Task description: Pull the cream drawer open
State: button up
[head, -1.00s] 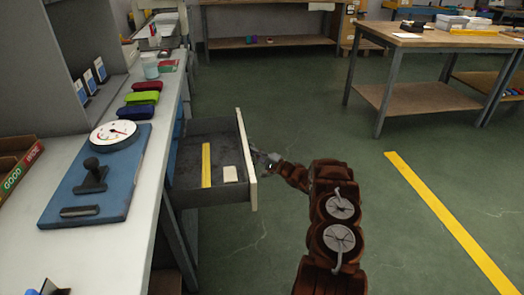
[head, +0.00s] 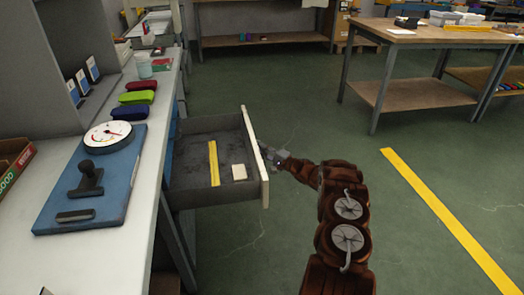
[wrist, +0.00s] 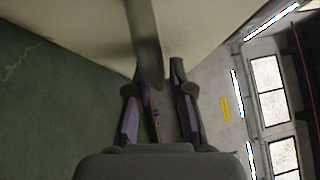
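The cream drawer (head: 257,160) stands pulled out from under the workbench on the left. Its cream front faces right, and its dark grey inside holds a yellow strip (head: 213,163) and a small cream block (head: 239,172). My gripper (head: 272,155) is at the outer side of that front. In the wrist view, the grey handle bar (wrist: 145,35) runs down against the cream front (wrist: 85,25) and ends between my two fingers (wrist: 153,85). The fingers appear closed around the bar; the exact contact is partly hidden.
The workbench (head: 125,215) carries a blue board (head: 110,190) with a dial gauge (head: 110,135) and a stamp-like black piece, plus several coloured cases. A wooden table (head: 430,88) stands at the back right.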

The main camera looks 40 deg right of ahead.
jog(key=shift+s, duration=0.1)
jog(key=v, duration=1.2)
dwell(0.4)
